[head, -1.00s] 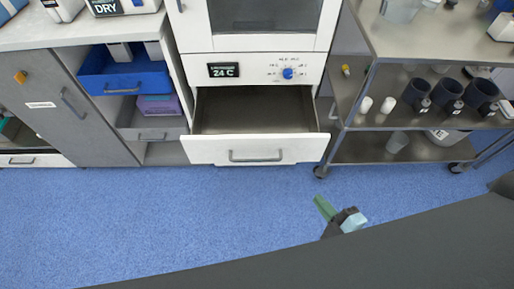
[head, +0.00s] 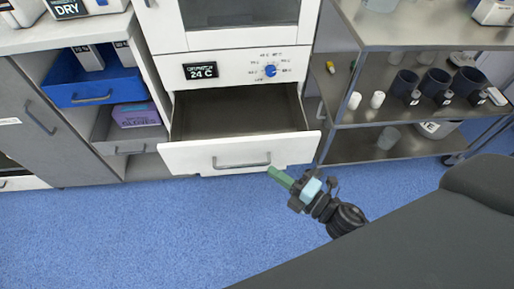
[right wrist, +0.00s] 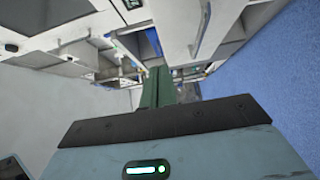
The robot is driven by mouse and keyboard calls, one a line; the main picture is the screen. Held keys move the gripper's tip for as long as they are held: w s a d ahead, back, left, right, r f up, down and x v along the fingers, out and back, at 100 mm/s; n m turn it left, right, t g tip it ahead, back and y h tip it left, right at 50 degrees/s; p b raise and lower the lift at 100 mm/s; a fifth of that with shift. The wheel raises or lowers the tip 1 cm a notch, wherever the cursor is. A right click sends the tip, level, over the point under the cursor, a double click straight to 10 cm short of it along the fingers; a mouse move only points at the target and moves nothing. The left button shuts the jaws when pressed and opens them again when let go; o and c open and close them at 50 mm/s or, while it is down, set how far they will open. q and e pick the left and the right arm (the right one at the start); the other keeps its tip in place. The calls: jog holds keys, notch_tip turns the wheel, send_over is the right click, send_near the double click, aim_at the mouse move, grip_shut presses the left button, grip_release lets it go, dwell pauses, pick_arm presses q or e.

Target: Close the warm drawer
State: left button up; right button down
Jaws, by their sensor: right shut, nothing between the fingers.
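The warm drawer (head: 190,158) is pulled out below the white cabinet with the 24 C display (head: 200,71). It is empty, with a white front and a grey bar handle (head: 241,163). My right gripper (head: 281,178), with green fingers, is shut and empty. In the right wrist view the green fingers (right wrist: 158,88) are together, pointing toward the white furniture. My left gripper is not in view.
A blue drawer (head: 95,88) and a grey drawer with a purple box (head: 136,115) stand open at the left. A steel trolley (head: 350,150) with dark mugs is close on the right. The blue floor (head: 130,235) in front is clear.

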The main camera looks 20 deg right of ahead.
aim_at(246, 141)
jog(key=shift+w+a, duration=0.3)
jog(key=shift+w, duration=1.25)
jog(key=shift+w+a, duration=0.35)
jog(key=shift+w, duration=1.15)
jog(key=shift+w+a, duration=0.3)
jog(key=shift+w, duration=1.25)
jog(key=shift+w, duration=0.1)
